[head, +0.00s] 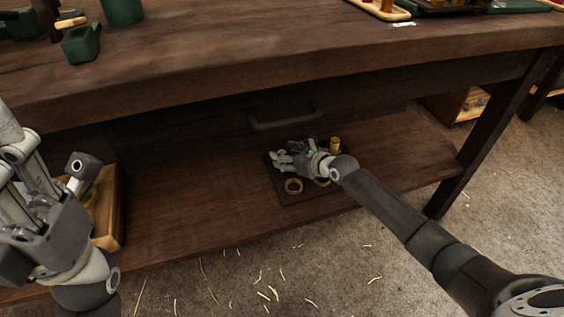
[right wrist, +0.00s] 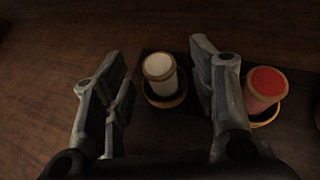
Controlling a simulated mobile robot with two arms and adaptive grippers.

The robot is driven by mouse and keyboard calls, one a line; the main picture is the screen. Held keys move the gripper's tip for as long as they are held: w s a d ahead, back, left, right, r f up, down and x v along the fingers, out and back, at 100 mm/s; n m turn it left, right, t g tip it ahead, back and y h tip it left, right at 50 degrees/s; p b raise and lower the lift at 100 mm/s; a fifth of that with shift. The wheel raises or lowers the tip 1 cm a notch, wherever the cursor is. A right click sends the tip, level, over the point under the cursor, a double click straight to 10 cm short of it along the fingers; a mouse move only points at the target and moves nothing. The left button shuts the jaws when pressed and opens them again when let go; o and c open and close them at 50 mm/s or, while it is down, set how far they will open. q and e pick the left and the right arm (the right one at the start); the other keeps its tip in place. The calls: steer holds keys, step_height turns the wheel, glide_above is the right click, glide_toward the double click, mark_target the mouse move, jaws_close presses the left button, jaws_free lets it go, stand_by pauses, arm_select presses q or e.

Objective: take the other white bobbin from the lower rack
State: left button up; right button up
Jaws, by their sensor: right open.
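The dark lower rack (head: 310,199) lies on the shelf under the bench. My right gripper (head: 280,160) is low over it, open and empty. In the right wrist view, a white-topped bobbin (right wrist: 158,70) stands upright in a wooden ring, in the gap between the open fingers (right wrist: 158,85) and nearer the right one. I cannot tell whether a finger touches it. A red-topped bobbin (right wrist: 265,86) stands just outside the right finger. My left gripper (head: 45,215) is at the left edge, away from the rack; its fingertips are not clear.
Empty wooden rings (head: 293,186) show at the rack's front. A tan bobbin (head: 335,145) stands at its back right. The bench top and drawer handle (head: 284,118) overhang the shelf. A wooden box (head: 108,210) stands at the shelf's left. The shelf between box and rack is clear.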

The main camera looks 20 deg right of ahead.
steer(key=shift+w+a, duration=0.1)
steer(key=c, duration=1)
steer(key=shift+o, duration=0.2)
